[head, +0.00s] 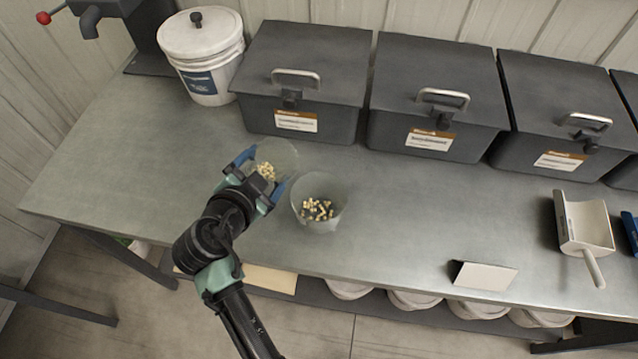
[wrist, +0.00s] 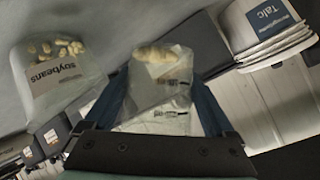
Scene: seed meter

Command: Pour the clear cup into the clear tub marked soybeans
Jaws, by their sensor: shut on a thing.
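My gripper (head: 258,180) is shut on the clear cup (head: 280,153), with one blue finger on each side. The cup holds some pale beans low inside it. It also shows between the fingers in the wrist view (wrist: 158,88). How far the cup is tilted is hard to tell. The clear tub (head: 320,190) stands on the bench just right of the cup, apart from it, with pale and dark pieces inside. In the wrist view the tub (wrist: 58,85) is at the left and its label reads "soybeans".
Dark lidded bins (head: 305,75) with handles line the back of the bench (head: 120,160). A white bucket (head: 203,55), labelled Talc in the wrist view, stands back left. A white scoop (head: 585,225) and a blank card (head: 485,276) lie right. The bench's left part is clear.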

